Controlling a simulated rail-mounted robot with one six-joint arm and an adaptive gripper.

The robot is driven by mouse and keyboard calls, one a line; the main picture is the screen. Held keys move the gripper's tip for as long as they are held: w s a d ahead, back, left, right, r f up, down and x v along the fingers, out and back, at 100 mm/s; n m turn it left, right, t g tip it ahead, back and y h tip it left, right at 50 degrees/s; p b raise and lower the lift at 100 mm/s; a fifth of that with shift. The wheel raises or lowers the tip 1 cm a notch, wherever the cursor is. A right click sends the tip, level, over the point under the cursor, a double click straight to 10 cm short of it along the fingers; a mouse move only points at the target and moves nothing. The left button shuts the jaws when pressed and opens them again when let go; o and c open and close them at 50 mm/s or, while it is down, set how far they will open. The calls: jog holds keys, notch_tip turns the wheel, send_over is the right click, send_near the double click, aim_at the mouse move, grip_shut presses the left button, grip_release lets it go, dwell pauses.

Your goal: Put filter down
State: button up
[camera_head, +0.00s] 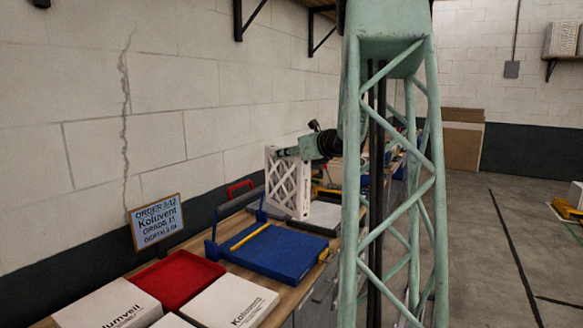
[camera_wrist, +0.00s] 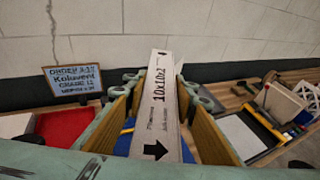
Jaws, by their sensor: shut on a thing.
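My gripper (camera_wrist: 158,90) is shut on a white-framed filter (camera_wrist: 160,110), whose narrow edge reads "10x10x2" with a black arrow. The yellow-brown finger pads stand on both sides of it. In the head view, the filter (camera_head: 288,185) hangs upright from my gripper (camera_head: 285,152), its lattice face toward the left. It is at the back of the bench, beyond the blue tray (camera_head: 270,250) with a yellow bar across it. Whether the filter's lower edge touches anything is unclear. A sign (camera_head: 157,221) reads "Koluvent", with an order number, grade and depth.
A red tray (camera_head: 180,281) lies in front of the sign. White boxes marked Koluvent (camera_head: 232,302) and Kolumveil (camera_head: 108,305) lie at the near end of the bench. The wall runs close along the left. A grey-topped item (camera_head: 325,215) lies right of the filter.

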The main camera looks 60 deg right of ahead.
jog(key=a+r+m+g+h+b, duration=0.1)
jog(key=a+r+m+h+b, duration=0.15)
jog(key=a+r, duration=0.6)
jog(key=s+a+m+h, duration=0.1)
jog(key=s+a, duration=0.2)
jog(key=a, duration=0.3)
jog(key=s+a+r+g+h+b, duration=0.1)
jog(key=s+a, duration=0.2)
jog(key=a, duration=0.4)
jog(key=shift+a+r+m+g, duration=0.2)
jog(key=shift+r+m+g, duration=0.05)
jog(key=shift+m+g, duration=0.1)
jog(key=shift+d, duration=0.1)
